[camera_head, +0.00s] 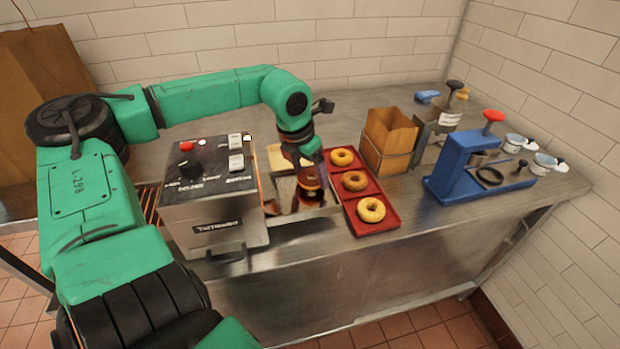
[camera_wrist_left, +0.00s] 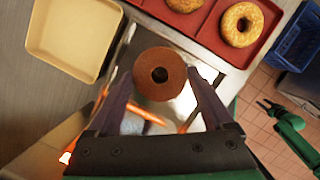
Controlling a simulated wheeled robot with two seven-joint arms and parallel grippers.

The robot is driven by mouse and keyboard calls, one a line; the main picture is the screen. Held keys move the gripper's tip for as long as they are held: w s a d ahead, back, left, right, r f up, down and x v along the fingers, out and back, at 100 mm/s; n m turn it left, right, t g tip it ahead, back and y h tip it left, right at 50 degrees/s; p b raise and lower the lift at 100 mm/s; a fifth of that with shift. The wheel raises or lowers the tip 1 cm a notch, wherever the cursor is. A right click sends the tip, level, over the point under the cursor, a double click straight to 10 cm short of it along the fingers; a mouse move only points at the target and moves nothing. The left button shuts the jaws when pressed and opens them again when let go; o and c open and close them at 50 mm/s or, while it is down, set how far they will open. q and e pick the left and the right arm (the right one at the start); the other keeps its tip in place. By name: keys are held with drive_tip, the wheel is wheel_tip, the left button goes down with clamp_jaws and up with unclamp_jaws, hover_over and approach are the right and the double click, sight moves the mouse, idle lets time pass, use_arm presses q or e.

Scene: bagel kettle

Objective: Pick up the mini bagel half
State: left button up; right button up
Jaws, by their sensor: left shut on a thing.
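The mini bagel half (camera_wrist_left: 160,74) is a brown ring with a dark centre hole, seen face-on in the left wrist view. My left gripper (camera_wrist_left: 162,92) has a finger on each side of it and is shut on it. In the head view the left gripper (camera_head: 311,192) points down between the toaster and the red tray, above a metal chute or tray. The bagel half is mostly hidden there by the gripper. A green arm with a dark gripper (camera_wrist_left: 272,108), apparently my right one, shows small at the right of the left wrist view; its jaw state is unclear.
A grey toaster (camera_head: 213,225) stands close on the left. A red tray (camera_head: 385,223) with 3 bagels is close on the right. A cream dish (camera_head: 276,153) lies behind the gripper. A paper bag box (camera_head: 388,140) and a blue press (camera_head: 455,165) stand further right.

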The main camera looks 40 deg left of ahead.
use_arm(q)
wheel_tip(320, 180, up, 18)
drive_tip(key=b, duration=0.1)
drive_tip(key=shift+r, duration=0.25)
